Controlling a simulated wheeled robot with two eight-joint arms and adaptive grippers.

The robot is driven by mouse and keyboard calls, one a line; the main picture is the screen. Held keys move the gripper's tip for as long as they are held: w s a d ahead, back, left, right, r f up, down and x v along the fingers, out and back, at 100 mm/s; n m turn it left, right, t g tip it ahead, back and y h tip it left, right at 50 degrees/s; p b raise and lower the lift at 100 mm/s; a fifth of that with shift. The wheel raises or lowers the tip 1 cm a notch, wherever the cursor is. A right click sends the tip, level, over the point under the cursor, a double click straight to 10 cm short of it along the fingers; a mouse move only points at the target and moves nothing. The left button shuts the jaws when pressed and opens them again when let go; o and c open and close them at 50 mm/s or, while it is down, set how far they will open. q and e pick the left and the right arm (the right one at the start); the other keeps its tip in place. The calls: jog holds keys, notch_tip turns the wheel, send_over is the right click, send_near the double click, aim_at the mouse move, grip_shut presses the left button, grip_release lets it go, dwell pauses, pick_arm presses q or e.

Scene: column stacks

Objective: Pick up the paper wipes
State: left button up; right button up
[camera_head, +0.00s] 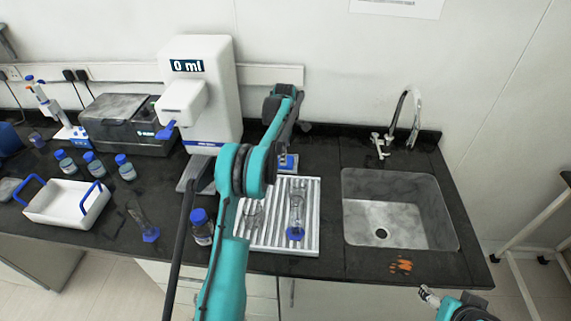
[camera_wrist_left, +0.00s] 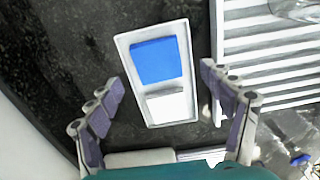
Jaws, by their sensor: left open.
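The paper wipes (camera_wrist_left: 155,62) show as a blue block with a white part below it, in a narrow white tray on the black counter. In the head view, a small blue and white patch of them (camera_head: 288,162) shows just behind the drying rack, partly hidden by my left arm. My left gripper (camera_wrist_left: 160,78) is open and empty above the tray, one finger to each side of it, apart from the wipes. My right gripper (camera_head: 430,296) is low in front of the counter, too small to tell its state.
A ribbed rack (camera_head: 306,232) with glassware stands in front of the wipes. A white dispenser (camera_head: 212,90) stands to the left, a sink (camera_head: 400,208) to the right. Orange spots (camera_head: 401,266) mark the counter's front. A blue-capped bottle (camera_head: 201,228) stands beside my left arm.

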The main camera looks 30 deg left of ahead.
pick_arm(q)
jog(key=f, duration=0.2)
jog(key=f+b, duration=0.1)
jog(key=f, duration=0.1)
jog(key=shift+w, duration=0.2)
jog(key=shift+d+r, duration=0.1)
jog(key=shift+r, duration=0.05)
jog(key=c, duration=0.8)
jog(key=shift+c, duration=0.2)
